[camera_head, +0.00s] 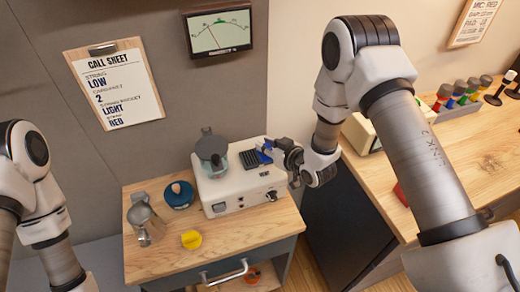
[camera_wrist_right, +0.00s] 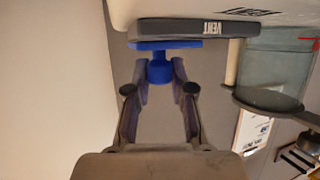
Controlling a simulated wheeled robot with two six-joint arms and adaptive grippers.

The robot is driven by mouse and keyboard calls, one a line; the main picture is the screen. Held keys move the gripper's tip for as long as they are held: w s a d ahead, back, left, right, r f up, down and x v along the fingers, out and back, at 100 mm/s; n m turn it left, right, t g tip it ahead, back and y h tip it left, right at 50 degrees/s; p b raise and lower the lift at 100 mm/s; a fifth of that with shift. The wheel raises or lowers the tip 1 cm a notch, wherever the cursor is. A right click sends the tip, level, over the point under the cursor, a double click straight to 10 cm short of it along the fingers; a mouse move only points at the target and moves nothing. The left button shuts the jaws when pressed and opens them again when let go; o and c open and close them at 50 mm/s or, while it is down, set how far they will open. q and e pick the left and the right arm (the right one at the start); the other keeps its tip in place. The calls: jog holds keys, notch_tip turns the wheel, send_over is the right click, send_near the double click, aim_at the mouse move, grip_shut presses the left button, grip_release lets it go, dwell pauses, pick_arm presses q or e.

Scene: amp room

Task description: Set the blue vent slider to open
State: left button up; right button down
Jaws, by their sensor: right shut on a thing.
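The blue vent slider (camera_head: 263,157) sits at the right end of the white machine's (camera_head: 222,190) top, beside a dark vent grille (camera_head: 249,159). My right gripper (camera_head: 272,150) reaches in from the right and is shut on the blue knob, with one finger on each side in the wrist view (camera_wrist_right: 160,82). The gripper partly hides the slider in the head view. My left arm shows at the left edge, its gripper out of frame.
A wooden counter (camera_head: 455,160) lies at right.

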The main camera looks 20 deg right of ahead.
jog(key=shift+w+d, duration=0.1)
jog(key=shift+d, duration=0.15)
jog(key=shift+a, duration=0.3)
jog(key=c, duration=1.1)
grip_release()
jog(key=shift+o, duration=0.6)
jog(key=shift+w+d+f, duration=0.15)
jog(key=shift+d+f, duration=0.05)
jog(key=shift+d, duration=0.2)
jog(key=shift+s+a+r, duration=0.1)
jog(key=shift+s+r, duration=0.15)
jog(key=shift+s, duration=0.2)
jog(key=v, duration=1.1)
jog(key=shift+d, duration=0.3)
